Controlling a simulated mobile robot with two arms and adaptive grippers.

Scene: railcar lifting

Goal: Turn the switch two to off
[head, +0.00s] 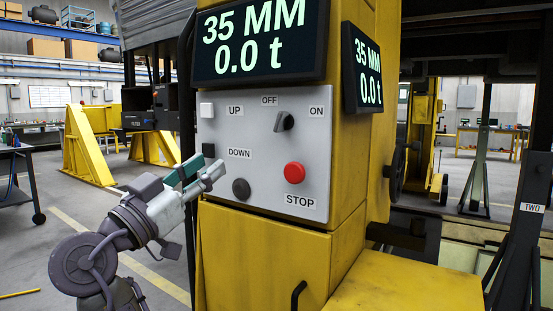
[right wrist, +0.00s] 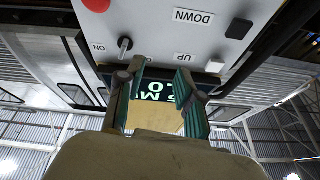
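A grey control panel (head: 255,170) is on a yellow column. Its dark rotary switch (head: 284,121) sits between the OFF label (head: 269,100) and the ON label (head: 317,110); I cannot tell surely which way its handle points. My right gripper (head: 204,169) is at the panel's lower left, below and left of the switch, near the DOWN label (head: 239,154). In the right wrist view its two fingers (right wrist: 158,88) are apart with nothing between them. The switch (right wrist: 124,44) shows there beyond the left finger. My left gripper is not in view.
A red STOP button (head: 294,172), a black button (head: 241,188) and a white button (head: 206,110) are on the same panel. Displays (head: 262,40) reading 35 MM and 0.0 t are above it. A dark post (head: 524,230) marked TWO stands at the right.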

